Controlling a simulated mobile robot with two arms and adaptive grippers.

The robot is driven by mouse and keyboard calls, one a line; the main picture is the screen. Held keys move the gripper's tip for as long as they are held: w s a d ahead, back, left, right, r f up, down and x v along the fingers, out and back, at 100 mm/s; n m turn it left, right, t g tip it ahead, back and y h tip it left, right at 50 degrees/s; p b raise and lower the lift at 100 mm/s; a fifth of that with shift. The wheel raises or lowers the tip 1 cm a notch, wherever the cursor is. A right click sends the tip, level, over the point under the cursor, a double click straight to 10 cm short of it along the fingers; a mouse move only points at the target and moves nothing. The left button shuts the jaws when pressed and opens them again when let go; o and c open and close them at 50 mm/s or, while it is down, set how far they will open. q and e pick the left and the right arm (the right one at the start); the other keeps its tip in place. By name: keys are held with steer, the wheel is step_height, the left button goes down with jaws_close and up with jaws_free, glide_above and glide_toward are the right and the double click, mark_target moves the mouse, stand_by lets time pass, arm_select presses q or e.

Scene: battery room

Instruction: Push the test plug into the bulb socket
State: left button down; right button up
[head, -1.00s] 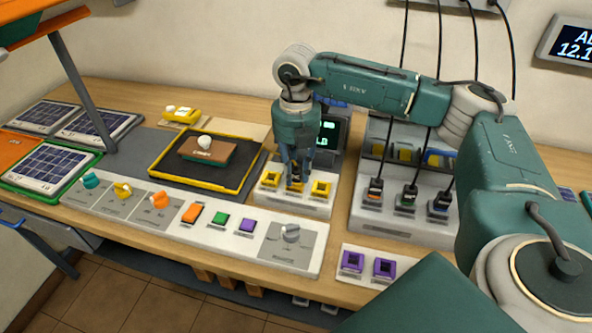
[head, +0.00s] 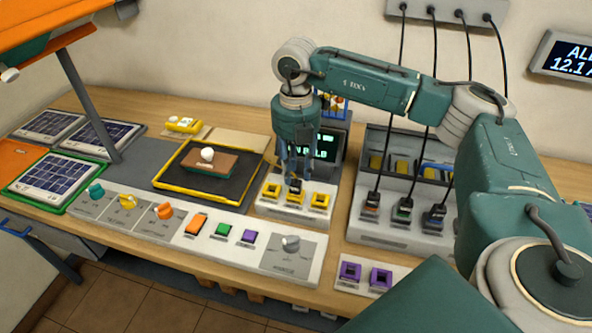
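My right gripper (head: 295,178) points straight down over the white block (head: 265,209) with a row of yellow sockets. Its fingertips are at or just above the middle socket (head: 294,194). Whether they touch it, and whether a plug is between them, is too small to tell. The left socket (head: 270,187) and right socket (head: 320,201) are clear of the fingers. I cannot tell which item is the test plug. My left gripper is not in view.
A screen (head: 328,147) with green text stands behind the gripper. A bulb (head: 207,155) on a brown board lies in the yellow-rimmed black tray (head: 171,183). Knobs and buttons line the front panel (head: 180,243). Purple sockets (head: 350,272) are front right. Black cords hang above the rack.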

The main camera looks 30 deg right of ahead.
mark_target(296, 182)
steer(key=shift+r+p, duration=1.7)
steer(key=shift+r, duration=1.25)
steer(key=shift+f, duration=0.1)
